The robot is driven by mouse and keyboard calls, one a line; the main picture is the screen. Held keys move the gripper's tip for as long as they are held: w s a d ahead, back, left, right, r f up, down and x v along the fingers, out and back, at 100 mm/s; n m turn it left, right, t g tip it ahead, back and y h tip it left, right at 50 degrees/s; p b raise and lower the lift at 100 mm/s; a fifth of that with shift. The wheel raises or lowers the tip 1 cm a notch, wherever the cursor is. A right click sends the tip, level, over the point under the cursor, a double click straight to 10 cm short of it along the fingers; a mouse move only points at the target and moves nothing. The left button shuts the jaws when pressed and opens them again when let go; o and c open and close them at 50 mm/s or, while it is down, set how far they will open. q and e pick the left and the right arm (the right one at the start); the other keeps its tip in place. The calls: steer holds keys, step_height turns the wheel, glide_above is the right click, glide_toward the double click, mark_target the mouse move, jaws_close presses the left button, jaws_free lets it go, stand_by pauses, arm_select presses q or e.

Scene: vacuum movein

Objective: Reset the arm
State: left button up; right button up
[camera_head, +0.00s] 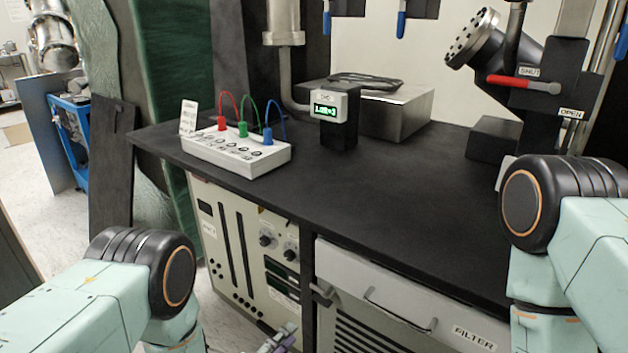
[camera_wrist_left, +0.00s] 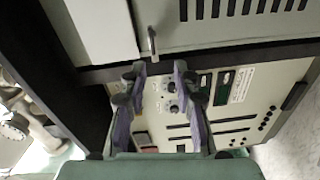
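My left arm (camera_head: 120,285) enters the head view at lower left, pale green with a black joint. The tip of my left gripper (camera_head: 282,338) just shows at the bottom edge, in front of the bench. In the left wrist view, the two purple-lined fingers of the left gripper (camera_wrist_left: 158,70) stand apart with nothing between them. Beyond them is the control panel (camera_wrist_left: 230,100) with knobs. My right arm (camera_head: 545,240) bends down at the right of the head view. Its gripper is outside the frame.
A black bench top (camera_head: 390,190) carries a white box (camera_head: 236,150) with coloured cables, a small green display (camera_head: 328,107) and a metal box (camera_head: 395,110). A red-handled valve (camera_head: 523,82) is at right. Below are a cream panel (camera_head: 245,245) and a drawer labelled FILTER (camera_head: 400,290).

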arm_select(q)
steer(key=s+a+f+m+g+y, duration=0.4)
steer(key=s+f, duration=0.2)
steer(key=f, duration=0.3)
steer(key=s+a+f+m+g+y+p, duration=0.1)
steer(key=s+a+m+g+y, duration=0.15)
steer(key=s, duration=0.45)
steer(key=s+a+f+m+g+y, duration=0.2)
steer(key=s+a+g, duration=0.15)
steer(key=s, duration=0.25)
steer(key=s+a+r+g+y+p, duration=0.2)
steer(key=s+a+r+g, duration=0.2)
steer(key=s+r, duration=0.5)
steer(key=s+a, duration=0.1)
steer(key=s, duration=0.2)
steer(key=shift+s+a+m, duration=0.2)
steer(key=shift+a+m, duration=0.1)
steer(key=shift+m, duration=0.05)
steer(key=shift+f, duration=0.1)
steer(key=shift+c, duration=0.4)
